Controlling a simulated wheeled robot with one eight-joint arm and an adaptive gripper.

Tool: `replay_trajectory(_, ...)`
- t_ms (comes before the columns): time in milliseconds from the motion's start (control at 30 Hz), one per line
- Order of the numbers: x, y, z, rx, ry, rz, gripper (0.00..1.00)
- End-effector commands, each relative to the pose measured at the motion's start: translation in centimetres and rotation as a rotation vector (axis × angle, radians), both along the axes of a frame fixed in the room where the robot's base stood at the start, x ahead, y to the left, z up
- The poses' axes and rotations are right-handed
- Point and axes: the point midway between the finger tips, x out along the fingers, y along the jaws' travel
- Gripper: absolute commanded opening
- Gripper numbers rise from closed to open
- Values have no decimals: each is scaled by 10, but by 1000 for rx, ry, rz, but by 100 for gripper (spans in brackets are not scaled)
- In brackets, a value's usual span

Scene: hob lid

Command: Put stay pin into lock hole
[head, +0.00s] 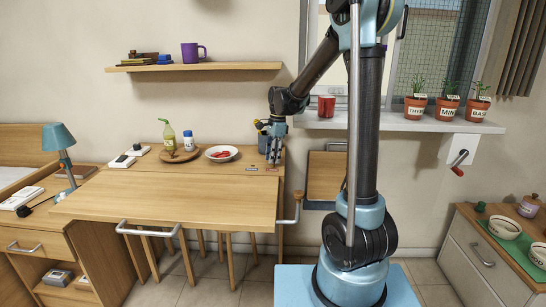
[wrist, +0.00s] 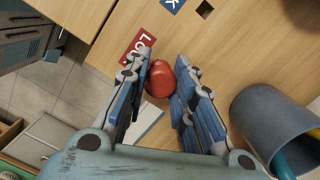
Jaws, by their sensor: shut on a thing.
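The stay pin shows as a red rounded knob (wrist: 160,78) between the fingertips in the wrist view; its lower part is hidden. My gripper (wrist: 161,75) is shut on it, with blue fingers on both sides. In the head view my gripper (head: 274,156) points down over the back right of the wooden top (head: 170,198). The red LOCK label (wrist: 135,46) lies just beyond the left fingertip. The lock hole is not visible, and I cannot tell whether the pin is in it. A square dark hole (wrist: 205,9) is open beside a blue label (wrist: 172,4).
A grey cup (wrist: 252,112) with coloured items stands close to the right finger. A white bowl with red food (head: 220,154) and bottles on a round board (head: 178,155) stand left of my gripper. A wall shelf (head: 195,67) hangs above. The front of the top is clear.

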Motion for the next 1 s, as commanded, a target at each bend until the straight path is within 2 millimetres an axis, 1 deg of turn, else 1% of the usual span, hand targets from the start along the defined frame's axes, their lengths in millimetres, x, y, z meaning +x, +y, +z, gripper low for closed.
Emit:
replay_trajectory(733,0,0,-15,0,0,0,3)
replay_trajectory(767,0,0,-14,0,0,0,30)
replay_trajectory(800,0,0,-14,0,0,0,39)
replay_trajectory(833,0,0,-14,0,0,0,46)
replay_trajectory(1000,0,0,-14,0,0,0,47)
